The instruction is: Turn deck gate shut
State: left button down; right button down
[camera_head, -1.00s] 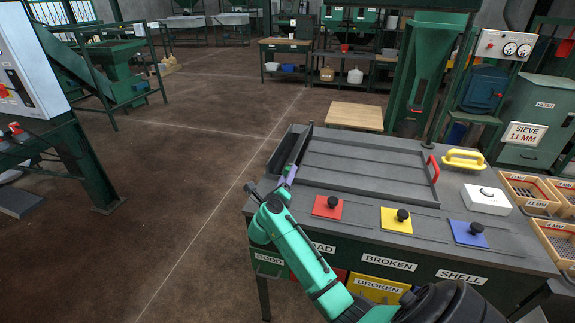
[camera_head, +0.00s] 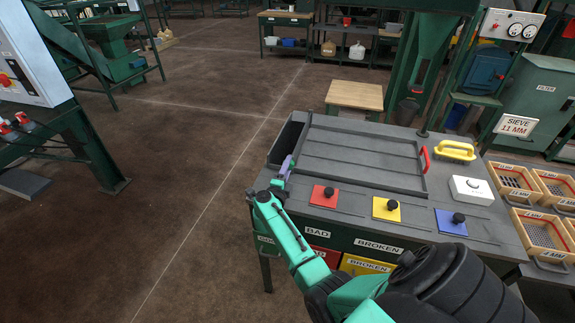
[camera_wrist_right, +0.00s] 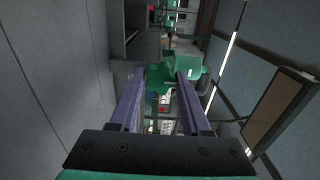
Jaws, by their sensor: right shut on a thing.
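The grey sorting deck (camera_head: 365,158) is a shallow ribbed tray on the bench, with a red handle at its right end. The deck gate (camera_head: 302,138) looks like a dark narrow plate along the deck's left end, beside a dark open trough. It lies close along that end; whether it is fully shut I cannot tell. My right gripper (camera_head: 286,168), with purple fingers, is at the gate's near end and shut on it; the fingers hide the grip. In the right wrist view, the two fingers (camera_wrist_right: 162,82) point at a green piece (camera_wrist_right: 165,75). My left gripper is out of view.
Red (camera_head: 324,195), yellow (camera_head: 386,208) and blue (camera_head: 451,222) plates with black knobs lie along the bench front. A yellow handle tool (camera_head: 455,151), a white box (camera_head: 471,190) and sieve trays (camera_head: 545,232) are at right. Open floor (camera_head: 170,190) lies left.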

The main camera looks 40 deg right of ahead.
jog(key=shift+f, duration=0.1)
dwell(0.3)
jog(key=shift+c, duration=1.8)
grip_release()
